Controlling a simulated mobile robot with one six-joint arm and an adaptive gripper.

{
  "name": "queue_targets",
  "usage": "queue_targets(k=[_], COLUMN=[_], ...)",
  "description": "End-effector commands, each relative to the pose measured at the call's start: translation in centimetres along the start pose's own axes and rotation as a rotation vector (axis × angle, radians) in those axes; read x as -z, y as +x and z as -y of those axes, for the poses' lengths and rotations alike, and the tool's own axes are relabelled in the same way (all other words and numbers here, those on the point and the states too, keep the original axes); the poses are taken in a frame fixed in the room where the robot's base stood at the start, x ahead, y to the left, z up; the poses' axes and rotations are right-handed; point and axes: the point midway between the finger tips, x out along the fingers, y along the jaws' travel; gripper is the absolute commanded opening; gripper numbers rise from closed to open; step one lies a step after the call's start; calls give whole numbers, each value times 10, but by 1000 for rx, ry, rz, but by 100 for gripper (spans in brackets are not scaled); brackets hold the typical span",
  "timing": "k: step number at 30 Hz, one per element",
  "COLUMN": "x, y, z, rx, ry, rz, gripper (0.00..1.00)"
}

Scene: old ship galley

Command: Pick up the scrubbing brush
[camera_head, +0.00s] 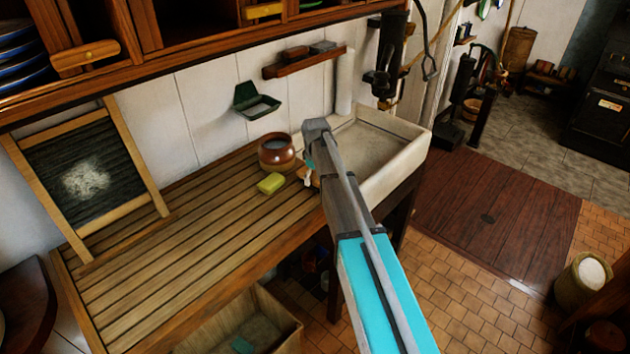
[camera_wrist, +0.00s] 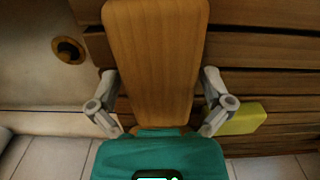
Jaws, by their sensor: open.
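The scrubbing brush, with a flat wooden back (camera_wrist: 155,60), lies in the middle of the wrist view over the slatted board. In the head view only a small orange-brown bit of it (camera_head: 315,180) shows beside my arm. My gripper (camera_wrist: 161,118) is open, with one grey finger on each side of the brush's near part. Gaps show between the fingers and the wood, so it is not gripped. The teal gripper body covers the near end. The bristles are hidden. In the head view my gripper (camera_head: 309,174) is low at the board's sink end, partly hidden by my arm.
A yellow sponge (camera_head: 270,183) lies close by on the slatted drainboard (camera_head: 190,235); it also shows near the right finger in the wrist view (camera_wrist: 242,118). A brown pot (camera_head: 276,152) stands behind it. The white sink (camera_head: 400,170) adjoins on the right. A washboard (camera_head: 88,178) leans left.

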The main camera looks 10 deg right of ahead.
Motion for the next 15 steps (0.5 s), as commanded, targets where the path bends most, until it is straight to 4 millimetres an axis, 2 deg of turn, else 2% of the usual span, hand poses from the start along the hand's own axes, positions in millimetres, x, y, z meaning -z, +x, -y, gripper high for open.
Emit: queue_targets(k=[3,4,15], x=[1,1,1], y=[0,0,0], z=[1,1,1], rx=[0,0,0], ry=[-1,-1,-1], rz=[0,0,0], gripper=[100,96,28])
